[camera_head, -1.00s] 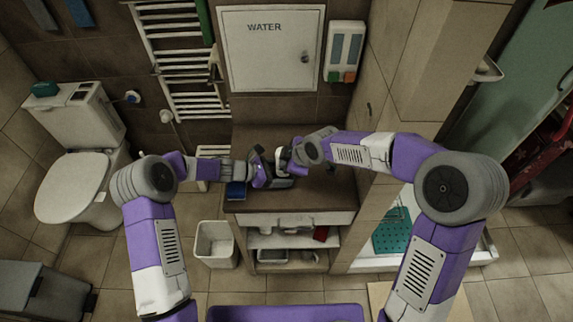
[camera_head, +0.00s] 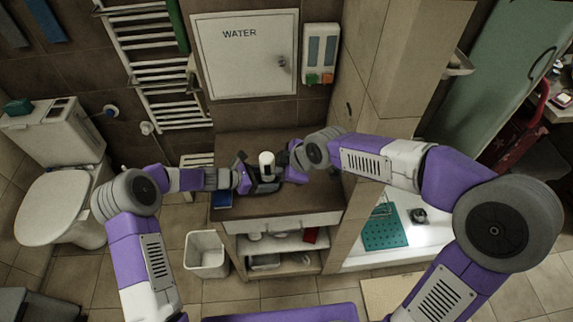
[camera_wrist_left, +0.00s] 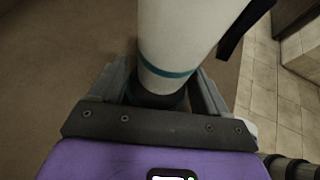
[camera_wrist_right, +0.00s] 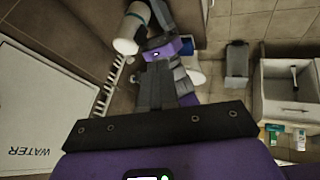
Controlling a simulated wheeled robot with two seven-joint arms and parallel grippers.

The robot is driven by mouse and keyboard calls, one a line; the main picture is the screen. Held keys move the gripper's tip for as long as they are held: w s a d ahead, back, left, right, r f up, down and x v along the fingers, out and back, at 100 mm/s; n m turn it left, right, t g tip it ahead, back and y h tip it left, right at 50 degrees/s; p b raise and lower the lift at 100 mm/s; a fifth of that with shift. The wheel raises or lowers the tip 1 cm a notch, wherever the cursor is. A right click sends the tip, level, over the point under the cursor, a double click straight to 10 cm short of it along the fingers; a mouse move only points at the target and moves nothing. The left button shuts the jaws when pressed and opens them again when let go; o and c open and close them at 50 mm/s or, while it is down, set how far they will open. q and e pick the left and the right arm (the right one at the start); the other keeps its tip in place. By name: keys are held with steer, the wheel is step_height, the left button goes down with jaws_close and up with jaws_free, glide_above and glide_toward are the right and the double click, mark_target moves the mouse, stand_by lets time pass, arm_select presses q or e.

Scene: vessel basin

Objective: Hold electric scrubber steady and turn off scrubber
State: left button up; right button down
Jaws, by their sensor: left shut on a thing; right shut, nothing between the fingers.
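The electric scrubber (camera_head: 266,160) is white and stands upright above the brown counter. In the left wrist view its white body with a teal band (camera_wrist_left: 172,45) rises between my fingers. My left gripper (camera_head: 246,180) is shut on it near its dark lower part (camera_wrist_left: 155,97). My right gripper (camera_head: 295,153) is to the right of the scrubber, a small gap away. In the right wrist view its fingers (camera_wrist_right: 156,85) are shut and empty, and the scrubber (camera_wrist_right: 130,30) shows beyond them. I cannot make out the scrubber's switch.
The brown counter (camera_head: 285,204) has open shelves below. A blue item (camera_head: 222,199) lies at its left edge. A white bin (camera_head: 206,254) stands on the floor at left. A WATER panel (camera_head: 245,55) and a dispenser (camera_head: 320,53) are on the wall behind. A tiled pillar (camera_head: 385,100) stands at right.

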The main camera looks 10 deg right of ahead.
steer(key=v, duration=0.2)
steer(key=shift+d+r, duration=0.15)
steer(key=shift+r, duration=0.2)
arm_select(q)
steer(key=o, duration=0.8)
steer(key=shift+a, duration=0.1)
